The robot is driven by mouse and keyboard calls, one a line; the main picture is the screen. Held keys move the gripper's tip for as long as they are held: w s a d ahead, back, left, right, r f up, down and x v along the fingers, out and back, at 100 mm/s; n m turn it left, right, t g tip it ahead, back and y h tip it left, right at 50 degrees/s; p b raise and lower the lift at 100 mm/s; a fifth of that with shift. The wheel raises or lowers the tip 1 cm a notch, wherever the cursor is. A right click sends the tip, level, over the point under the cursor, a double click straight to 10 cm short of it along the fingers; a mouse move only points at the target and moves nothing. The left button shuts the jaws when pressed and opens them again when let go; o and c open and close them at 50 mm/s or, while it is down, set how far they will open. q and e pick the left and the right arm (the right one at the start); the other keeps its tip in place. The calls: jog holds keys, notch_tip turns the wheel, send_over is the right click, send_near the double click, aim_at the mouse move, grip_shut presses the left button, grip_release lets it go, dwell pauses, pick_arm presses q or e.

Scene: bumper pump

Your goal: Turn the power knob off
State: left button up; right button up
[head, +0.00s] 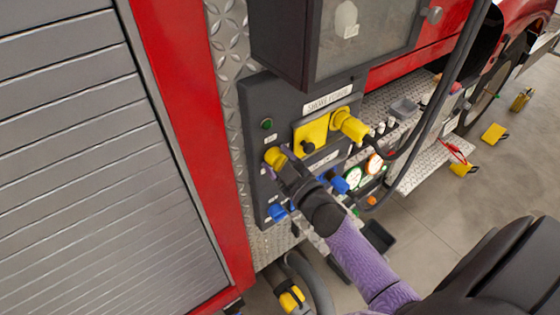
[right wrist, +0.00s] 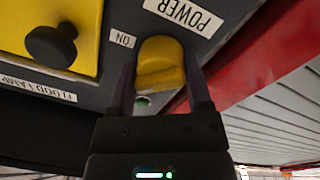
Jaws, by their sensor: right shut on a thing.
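The yellow power knob (head: 275,156) sits at the left side of the dark panel under the "SHORE POWER" label. In the right wrist view the knob (right wrist: 160,66) fills the space between the two fingers, with an "ON" label beside it and a "POWER" label (right wrist: 187,15) near it. My right gripper (head: 280,157) is shut on the knob, one finger on each side. It also shows in the right wrist view (right wrist: 160,75). Part of the knob is hidden by the fingers in the head view. My left gripper is not in view.
A yellow flood lamp plate with a black knob (head: 308,147) and a yellow plug (head: 350,126) with a black cable are right of the knob. Blue valves (head: 338,183) and gauges (head: 355,178) sit lower. A glass-fronted box (head: 365,40) overhangs the panel. A grey shutter (head: 80,150) stands left.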

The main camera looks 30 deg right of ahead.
jog(key=n, duration=0.3)
jog(key=n+b, duration=0.1)
jog(key=shift+a+f+n, duration=0.1)
jog(key=shift+f+n, duration=0.2)
jog(key=shift+n, duration=0.1)
jog(key=shift+s+f+n+y+b, duration=0.1)
jog(key=shift+n+y+b, duration=0.25)
jog(key=shift+n, duration=1.75)
jog(key=shift+f, duration=0.1)
jog(key=o, duration=0.9)
jog(key=shift+c, duration=0.2)
jog(key=o, duration=0.3)
jog(key=shift+r, duration=0.2)
jog(key=shift+o, duration=0.2)
jog(key=s+b, duration=0.1)
jog(key=s, duration=0.8)
jog(key=shift+s+d+f, duration=0.3)
jog(key=shift+s+d, duration=0.05)
jog(key=shift+s, duration=0.05)
